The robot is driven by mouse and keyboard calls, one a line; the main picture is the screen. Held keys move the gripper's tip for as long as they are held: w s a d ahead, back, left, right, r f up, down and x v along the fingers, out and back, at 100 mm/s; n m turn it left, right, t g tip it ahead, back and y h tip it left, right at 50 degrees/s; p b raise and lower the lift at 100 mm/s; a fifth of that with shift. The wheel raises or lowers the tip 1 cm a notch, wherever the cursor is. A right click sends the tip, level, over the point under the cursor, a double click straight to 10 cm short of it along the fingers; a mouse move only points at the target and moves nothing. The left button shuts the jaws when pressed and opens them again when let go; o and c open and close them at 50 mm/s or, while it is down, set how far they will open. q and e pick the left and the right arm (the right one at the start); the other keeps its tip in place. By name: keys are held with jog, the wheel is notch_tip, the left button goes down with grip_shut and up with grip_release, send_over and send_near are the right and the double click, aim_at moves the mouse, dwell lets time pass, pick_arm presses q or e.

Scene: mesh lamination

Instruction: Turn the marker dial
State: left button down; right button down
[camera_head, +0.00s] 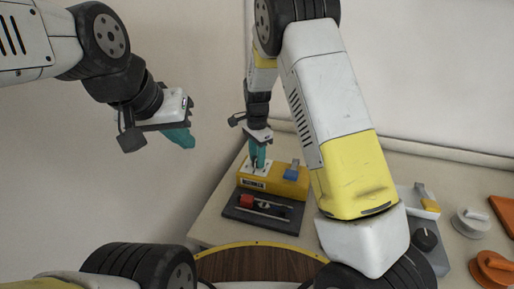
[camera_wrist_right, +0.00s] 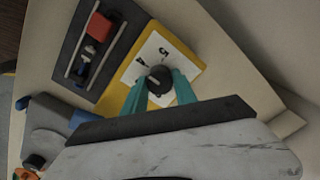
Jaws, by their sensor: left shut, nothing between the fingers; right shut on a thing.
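The marker dial (camera_wrist_right: 155,76) is a dark round knob with a pale pointer line. It sits on a white plate (camera_wrist_right: 151,49) with printed numbers, on top of a yellow box (camera_head: 292,187). My right gripper (camera_head: 257,163) reaches down over the plate, and its teal fingers are shut on the dial, one on each side, in the right wrist view (camera_wrist_right: 159,83). In the head view the fingers hide the dial. My left gripper (camera_head: 186,139) is shut and empty, raised in the air to the left, well away from the box.
In front of the box lies a dark tray (camera_head: 238,214) with a red block (camera_head: 246,200) and rods. A blue part (camera_head: 291,173) stands on the box's right. Farther right are a black knob (camera_head: 426,239) on a grey unit, a white round piece (camera_head: 470,222) and orange pieces (camera_head: 493,269).

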jog(key=shift+w+r, duration=0.1)
jog(key=c, duration=1)
grip_release()
jog(key=shift+r, duration=3.85)
jog(key=shift+r, duration=0.1)
jog(key=s+d+r+n+t+y, duration=0.2)
jog(key=s+d+r+n, duration=0.2)
jog(key=s+d+r, duration=0.35)
jog(key=s+d+r+n+t+y, duration=0.15)
jog(key=s+d+r+n, duration=0.25)
jog(key=s+r, duration=0.6)
jog(key=s+d+n+t+h, duration=0.1)
jog(key=s+n, duration=0.3)
jog(key=s, duration=0.5)
jog(key=shift+s+d+f+t, duration=0.15)
jog(key=shift+d+f+t, duration=0.2)
jog(key=shift+d+t, duration=0.5)
